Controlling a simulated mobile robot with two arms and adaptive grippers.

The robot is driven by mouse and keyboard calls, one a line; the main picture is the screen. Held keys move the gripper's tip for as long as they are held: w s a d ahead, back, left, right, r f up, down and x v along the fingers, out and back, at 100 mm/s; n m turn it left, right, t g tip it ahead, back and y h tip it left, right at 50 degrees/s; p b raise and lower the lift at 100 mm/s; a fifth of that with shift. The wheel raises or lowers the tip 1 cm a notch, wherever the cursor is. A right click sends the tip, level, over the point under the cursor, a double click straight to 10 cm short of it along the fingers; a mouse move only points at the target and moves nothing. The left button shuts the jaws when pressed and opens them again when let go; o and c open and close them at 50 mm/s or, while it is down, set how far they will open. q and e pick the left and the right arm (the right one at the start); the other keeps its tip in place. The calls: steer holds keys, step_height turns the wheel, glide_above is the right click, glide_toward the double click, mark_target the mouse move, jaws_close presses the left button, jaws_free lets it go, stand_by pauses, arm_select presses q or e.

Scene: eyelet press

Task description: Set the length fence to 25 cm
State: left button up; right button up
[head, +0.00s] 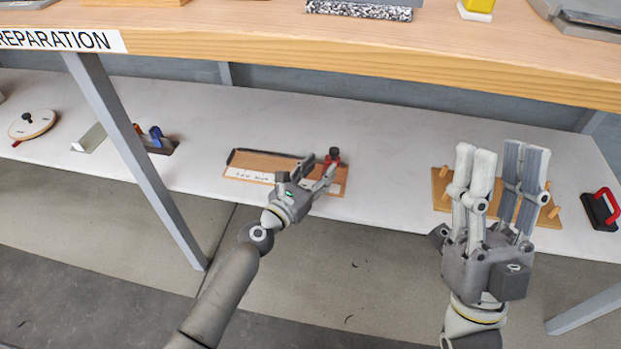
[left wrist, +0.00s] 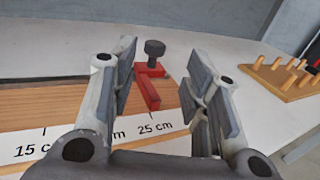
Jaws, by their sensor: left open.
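The length fence is a wooden board (head: 240,160) with a white scale strip on the lower shelf; it also shows in the left wrist view (left wrist: 70,100). A red stop (left wrist: 150,88) with a dark knob (left wrist: 154,48) sits on the board. The near end of the stop's arm lies at the 25 cm mark. The 15 cm label is partly hidden by my gripper. My left gripper (head: 319,168) is open above the board's right end, its fingers on either side of the stop in the left wrist view (left wrist: 160,72). My right gripper (head: 502,160) is open and empty, raised with fingers upward.
A wooden peg board (head: 548,216) stands behind my right gripper, with a red-handled object (head: 602,208) to its right. The upper tabletop (head: 330,45) overhangs the shelf.

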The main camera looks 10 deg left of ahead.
arm_select(q)
steer(key=shift+v, duration=1.65)
